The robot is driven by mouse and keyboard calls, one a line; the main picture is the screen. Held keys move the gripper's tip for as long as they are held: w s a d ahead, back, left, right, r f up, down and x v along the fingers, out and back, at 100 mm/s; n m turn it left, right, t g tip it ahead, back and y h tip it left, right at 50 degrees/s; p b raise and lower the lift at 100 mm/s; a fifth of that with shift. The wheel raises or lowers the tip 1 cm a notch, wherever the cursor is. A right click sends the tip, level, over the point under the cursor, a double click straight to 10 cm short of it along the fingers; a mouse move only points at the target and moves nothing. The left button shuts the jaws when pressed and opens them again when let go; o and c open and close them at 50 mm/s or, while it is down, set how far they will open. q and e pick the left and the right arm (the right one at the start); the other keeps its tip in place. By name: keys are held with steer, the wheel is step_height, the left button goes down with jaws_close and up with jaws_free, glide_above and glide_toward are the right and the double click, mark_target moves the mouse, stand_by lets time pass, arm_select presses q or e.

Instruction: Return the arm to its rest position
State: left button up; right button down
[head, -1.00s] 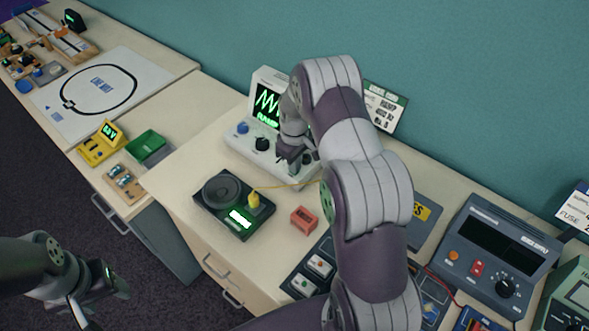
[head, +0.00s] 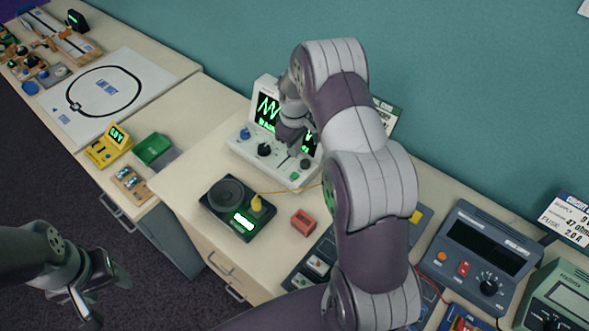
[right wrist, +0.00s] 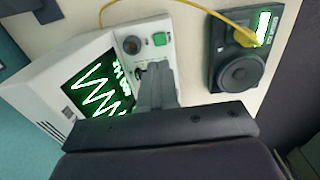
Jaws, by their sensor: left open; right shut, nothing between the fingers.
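My right arm (head: 355,175) reaches up across the middle of the head view. Its gripper (head: 289,138) is in front of the upper face of a white signal unit (head: 240,140) with a green wave screen. The right wrist view shows the closed fingers (right wrist: 154,78) with nothing between them, over the unit's panel beside the screen (right wrist: 95,85). I cannot tell whether they touch it. My left gripper (head: 107,298) is open and empty at the lower left, over the dark floor, away from the tables.
A grey meter (head: 475,268) stands at right.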

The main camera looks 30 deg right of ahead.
steer(key=shift+r, duration=0.15)
stand_by(0.3)
steer(key=s+a+r+m+b, duration=0.2)
steer(key=s+a, duration=0.4)
steer(key=s, duration=0.4)
steer(key=s+a+r+m+t+b, duration=0.1)
steer(key=s+a+r+m+b, duration=0.1)
steer(key=s+a+b, duration=0.3)
steer(key=s+a, duration=0.1)
steer(key=s, duration=0.3)
steer(key=shift+s, duration=0.4)
steer(key=shift+s+a+r, duration=0.1)
steer(key=shift+s+r, duration=0.05)
